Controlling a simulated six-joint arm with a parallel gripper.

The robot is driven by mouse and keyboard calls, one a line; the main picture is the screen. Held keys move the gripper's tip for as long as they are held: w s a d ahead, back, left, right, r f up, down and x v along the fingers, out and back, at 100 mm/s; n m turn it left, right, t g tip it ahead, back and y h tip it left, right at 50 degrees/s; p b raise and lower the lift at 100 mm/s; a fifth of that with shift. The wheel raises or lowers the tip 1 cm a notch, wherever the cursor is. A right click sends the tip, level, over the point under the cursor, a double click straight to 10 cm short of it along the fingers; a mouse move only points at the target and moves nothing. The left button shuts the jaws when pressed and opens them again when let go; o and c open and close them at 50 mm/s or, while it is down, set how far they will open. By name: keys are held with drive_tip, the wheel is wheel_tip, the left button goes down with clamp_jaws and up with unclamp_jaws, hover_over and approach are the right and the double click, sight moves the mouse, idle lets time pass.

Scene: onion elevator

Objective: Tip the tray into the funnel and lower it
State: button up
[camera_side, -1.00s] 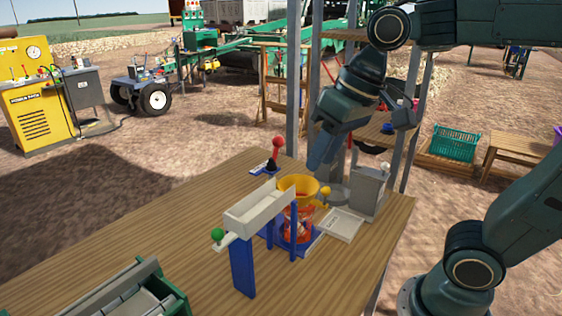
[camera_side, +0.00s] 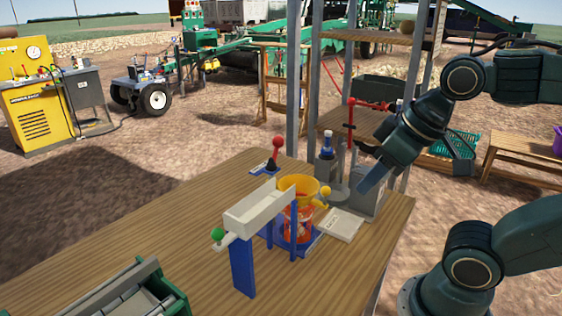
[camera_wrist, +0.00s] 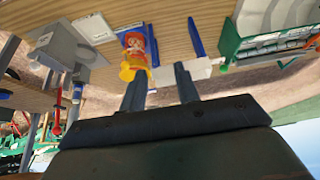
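The pale tray (camera_side: 258,212) with a green knob (camera_side: 217,234) rests across blue supports (camera_side: 243,265) on the table. Its right end is beside the yellow funnel (camera_side: 298,188). It looks roughly level; I cannot see anything in it. The tray (camera_wrist: 200,67) and funnel (camera_wrist: 132,66) show beyond the fingertips.
A red-knobbed lever (camera_side: 277,145) stands behind the funnel. A white plate (camera_side: 340,225) and a grey box (camera_side: 365,202) stand to its right. A green-framed machine (camera_side: 140,290) occupies the front left. Grey posts (camera_side: 293,90) rise behind the table. The left tabletop is clear.

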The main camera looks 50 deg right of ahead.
drive_tip(key=shift+s+d+f, duration=0.1)
drive_tip(key=shift+s+f, duration=0.05)
idle(0.5)
drive_tip(key=w+a+r+n+g+y, duration=0.1)
drive_tip(key=w+a+r+g, duration=0.1)
drive_tip(key=w+a+r, duration=0.3)
drive_tip(key=w+a+r+g+y, duration=0.1)
drive_tip(key=w+a, duration=0.2)
drive_tip(key=w, duration=0.4)
drive_tip(key=w+a+f+g, duration=0.1)
drive_tip(key=w+a, duration=0.2)
drive_tip(key=w, duration=0.2)
drive_tip(key=w+a+f+n+g, duration=0.1)
drive_tip(key=w+a+g, duration=0.1)
drive_tip(key=w, duration=0.3)
drive_tip(key=shift+w+a+f, duration=0.2)
drive_tip(key=shift+w+a, duration=0.2)
drive_tip(key=shift+a, duration=0.1)
drive_tip(key=shift+f, duration=0.15)
drive_tip(key=shift+s+a+f, duration=0.1)
drive_tip(key=shift+a+f, duration=0.35)
drive_tip(key=shift+f, duration=1.75)
drive_tip(key=shift+s+a+f, duration=0.1)
drive_tip(key=shift+a+f, duration=0.3)
drive_tip(key=shift+f, duration=1.8)
drive_tip(key=shift+s+a+f, duration=0.1)
drive_tip(key=shift+a+f, duration=0.35)
drive_tip(key=shift+f, duration=1.75)
